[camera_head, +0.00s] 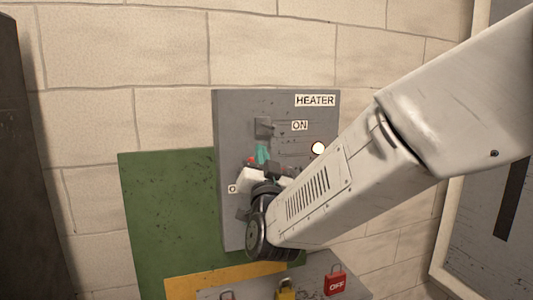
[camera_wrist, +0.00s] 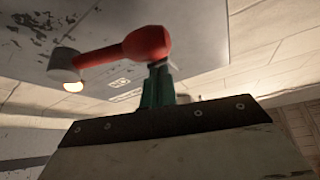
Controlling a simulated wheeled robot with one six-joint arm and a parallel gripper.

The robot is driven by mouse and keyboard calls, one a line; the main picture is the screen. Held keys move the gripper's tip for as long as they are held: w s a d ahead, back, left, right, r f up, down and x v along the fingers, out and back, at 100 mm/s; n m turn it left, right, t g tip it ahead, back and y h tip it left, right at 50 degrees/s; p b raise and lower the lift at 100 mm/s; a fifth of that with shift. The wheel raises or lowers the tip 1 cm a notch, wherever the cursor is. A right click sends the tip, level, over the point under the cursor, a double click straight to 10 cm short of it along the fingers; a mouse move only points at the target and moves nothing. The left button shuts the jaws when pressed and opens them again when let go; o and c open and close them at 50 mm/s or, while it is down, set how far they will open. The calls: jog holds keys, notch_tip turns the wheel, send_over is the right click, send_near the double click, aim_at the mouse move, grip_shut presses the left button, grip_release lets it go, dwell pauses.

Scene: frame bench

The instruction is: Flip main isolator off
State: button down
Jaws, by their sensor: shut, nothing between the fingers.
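The grey panel (camera_head: 232,120) on the wall has a HEATER label (camera_head: 315,100), an ON label (camera_head: 299,126) and a partly hidden label low on its left edge. A grey block (camera_head: 264,127) sits beside ON. A red handle (camera_wrist: 150,45) fills the upper wrist view, with a grey end piece (camera_wrist: 64,64); only a bit of red (camera_head: 251,161) shows in the head view. My gripper (camera_head: 262,153) is in front of the panel below ON. Its green fingers (camera_wrist: 157,85) are shut and empty, close under the handle's rounded end; I cannot tell whether they touch.
A round lamp (camera_head: 318,148) is lit on the panel, just beside my arm. A green board (camera_head: 160,220) is behind the panel. Below are a red OFF padlock (camera_head: 335,284) and a yellow padlock (camera_head: 286,289). My arm hides the panel's lower right.

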jog(key=shift+a+f, duration=0.2)
jog(key=shift+f, duration=0.35)
jog(key=f+n+y, duration=0.1)
jog(key=n, duration=0.1)
jog(key=f+n+y, duration=0.1)
jog(key=n+y, duration=0.1)
jog(key=a+f+n+y, duration=0.1)
jog(key=n+y, duration=0.1)
jog(key=n, duration=0.1)
jog(key=shift+s+a+f+g, duration=0.1)
jog(key=shift+s+g, duration=0.1)
jog(key=shift+g, duration=0.1)
